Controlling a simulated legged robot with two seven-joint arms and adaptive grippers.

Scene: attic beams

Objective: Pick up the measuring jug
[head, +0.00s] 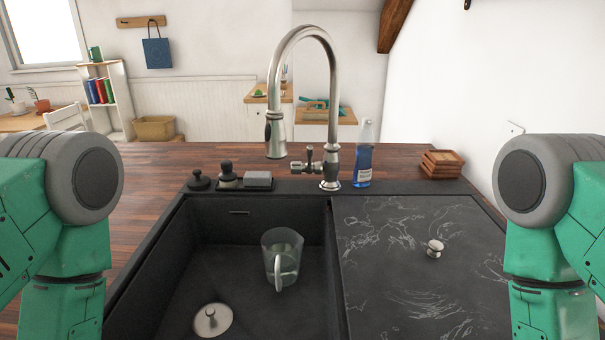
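The measuring jug (283,256) is clear, with a pale handle facing me. It appears upright on the floor of the dark sink basin (219,259), near the basin's right wall. Parts of my two green and grey arms show at the left and right edges. Both of my grippers are outside the picture, so I cannot see their fingers or anything in them.
A tall metal faucet (333,110) rises behind the sink. A blue bottle (363,160) and wooden coasters (441,164) stand right of it. A dark marbled cover (400,290) with a knob (434,247) lies right of the basin. A round metal drain piece (212,320) is in the basin.

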